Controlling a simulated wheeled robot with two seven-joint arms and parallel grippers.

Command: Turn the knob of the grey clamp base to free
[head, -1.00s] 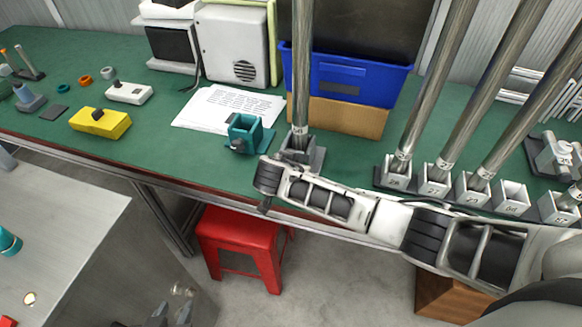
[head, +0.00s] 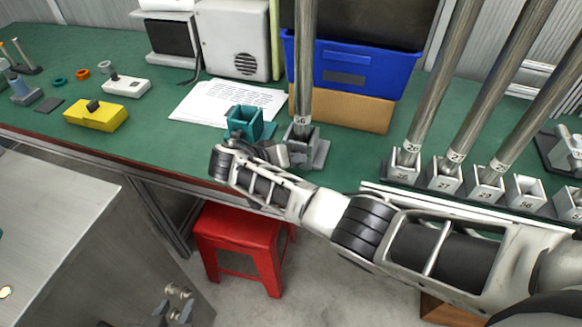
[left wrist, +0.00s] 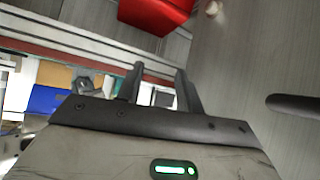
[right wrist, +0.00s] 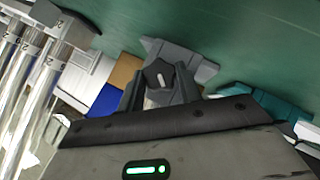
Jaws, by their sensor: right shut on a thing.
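The grey clamp base (head: 318,154) stands on the green table with a tall metal pole (head: 305,75) upright in it. My right gripper (head: 280,155) is at its front left side, and my wrist partly covers that side. In the right wrist view, the grey base (right wrist: 192,62) lies just ahead, and my right fingers (right wrist: 158,92) are shut on its dark knob (right wrist: 158,73). The knob's exact angle is hard to tell. My left gripper (head: 172,310) hangs low over the floor, away from the table. In the left wrist view its fingers (left wrist: 158,85) are apart and empty.
A teal clamp base (head: 245,122) stands close on the left of the grey one. Behind are a paper sheet (head: 215,102), a cardboard box (head: 345,112) and a blue bin (head: 355,68). Numbered sockets with poles (head: 445,178) line the right. A red stool (head: 238,235) stands below.

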